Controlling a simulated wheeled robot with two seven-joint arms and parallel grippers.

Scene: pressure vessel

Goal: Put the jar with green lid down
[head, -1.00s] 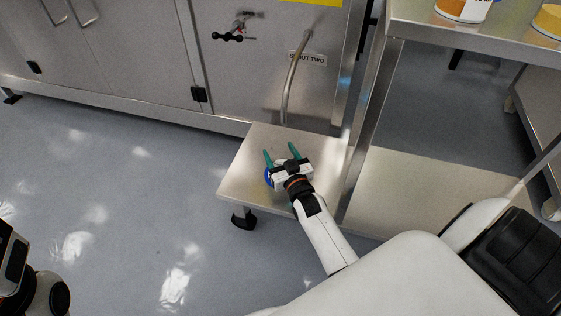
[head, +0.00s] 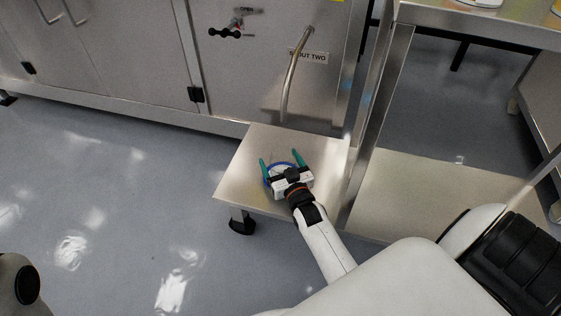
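My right gripper (head: 280,157) is low over the small steel shelf (head: 240,181), below the spout. Its two teal fingers are spread wide apart. A round thing with a blue rim (head: 281,164) is between and beneath the fingers, at the shelf. The gripper body hides much of it, and I cannot tell whether the fingers touch it. I see no green lid, so I cannot tell whether this is the jar. Only a white and black part of my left arm shows at the lower left edge; my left gripper is out of view.
A bent metal spout (head: 291,75) comes down behind the shelf, next to the label "SPOUT TWO" (head: 309,57). A valve handle (head: 227,31) is on the steel cabinet. A steel post (head: 380,110) and a table (head: 480,22) stand to the right. Shelf surface is bare around the gripper.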

